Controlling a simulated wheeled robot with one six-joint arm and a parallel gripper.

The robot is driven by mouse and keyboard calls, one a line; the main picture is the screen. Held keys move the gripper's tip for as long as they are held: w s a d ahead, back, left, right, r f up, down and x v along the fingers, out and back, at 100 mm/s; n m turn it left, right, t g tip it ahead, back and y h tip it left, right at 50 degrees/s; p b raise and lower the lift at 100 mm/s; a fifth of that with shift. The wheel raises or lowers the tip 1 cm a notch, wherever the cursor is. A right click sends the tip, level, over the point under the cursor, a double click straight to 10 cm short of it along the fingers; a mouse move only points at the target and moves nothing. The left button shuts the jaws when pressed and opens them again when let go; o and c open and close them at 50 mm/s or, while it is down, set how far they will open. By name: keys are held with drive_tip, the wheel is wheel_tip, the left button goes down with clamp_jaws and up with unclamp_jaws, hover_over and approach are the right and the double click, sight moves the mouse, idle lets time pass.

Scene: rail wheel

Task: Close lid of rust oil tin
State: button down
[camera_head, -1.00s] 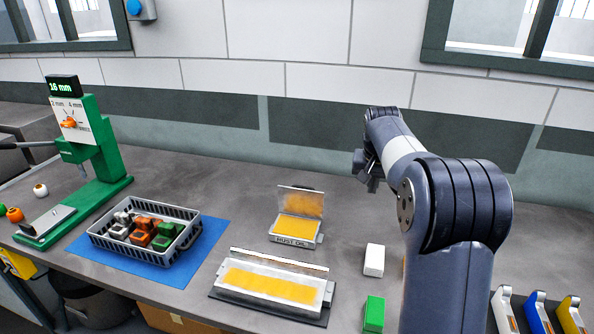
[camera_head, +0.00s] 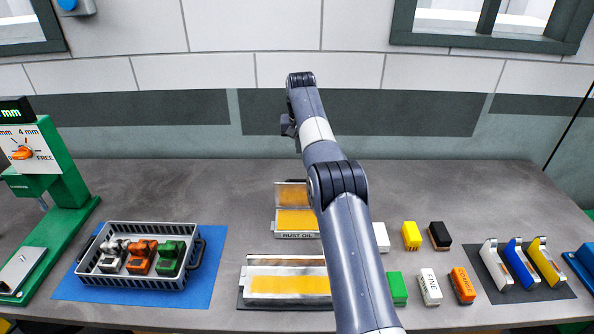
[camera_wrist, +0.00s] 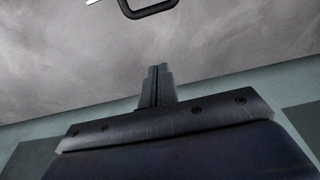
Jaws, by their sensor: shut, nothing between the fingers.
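The rust oil tin (camera_head: 296,220) stands on the bench near the middle in the head view, with orange-yellow contents and a "RUST OIL" label. Its lid (camera_head: 291,195) is open and stands up at the back. My arm hides part of the tin's right side. My gripper (camera_head: 288,126) is beyond and above the lid, apart from it. In the wrist view my gripper (camera_wrist: 159,72) is shut and empty over the bare bench. A dark bent handle (camera_wrist: 148,8) shows at the top edge there; I cannot tell for sure that it belongs to the tin.
A second open metal tray (camera_head: 288,285) lies in front of the tin. A grey basket (camera_head: 140,280) with small parts sits on a blue mat at left, beside a green gauge stand (camera_head: 60,190). Coloured blocks (camera_head: 411,236) lie right of my arm. The back wall bounds the bench.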

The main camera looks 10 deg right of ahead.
sight(298, 191)
wheel_tip(298, 191, down, 8)
drive_tip(key=s, duration=0.2)
drive_tip(key=shift+s+a, duration=0.2)
idle(0.5)
drive_tip(key=shift+f, duration=0.1)
drive_tip(key=shift+s+b, duration=0.1)
drive_tip(key=shift+b, duration=0.35)
